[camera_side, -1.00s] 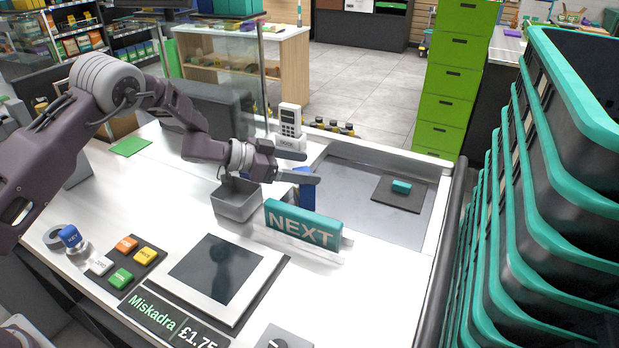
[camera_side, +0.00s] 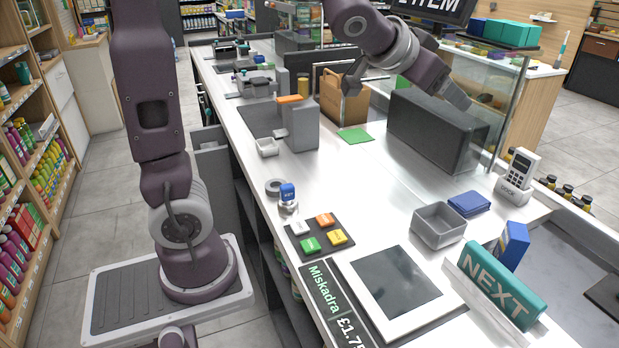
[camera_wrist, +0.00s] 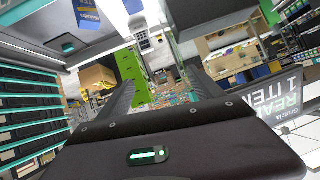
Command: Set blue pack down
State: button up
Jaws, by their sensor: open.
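My gripper (camera_side: 408,88) is open and empty, high over the far side of the counter, left of the card reader in the side view. Its two dark fingers (camera_wrist: 160,95) stand wide apart in the wrist view. A flat blue pack (camera_side: 470,203) lies on the white counter just behind an open grey tray (camera_side: 438,225). An upright blue box (camera_side: 512,245) stands behind the teal NEXT bar (camera_side: 502,285), which hides its lower part. Both blue things are well away from my gripper.
A dark grey block-shaped screen (camera_side: 435,130) stands below my gripper. The card reader (camera_side: 518,172) stands at the counter's right.

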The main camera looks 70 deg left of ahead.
jog(key=s+d+f+g, duration=0.1)
jog(key=s+f+g, duration=0.1)
jog(key=s, duration=0.7)
jog(key=s+d+f+g+h, duration=0.1)
jog(key=s+d+f+g, duration=0.1)
jog(key=s, duration=0.8)
jog(key=s+d+f+g, duration=0.2)
jog(key=s+f, duration=0.2)
jog(key=s, duration=0.6)
jog(key=shift+s+d+h, duration=0.2)
jog(key=shift+s+h, duration=0.05)
jog(key=shift+h, duration=0.05)
jog(key=shift+r, duration=0.1)
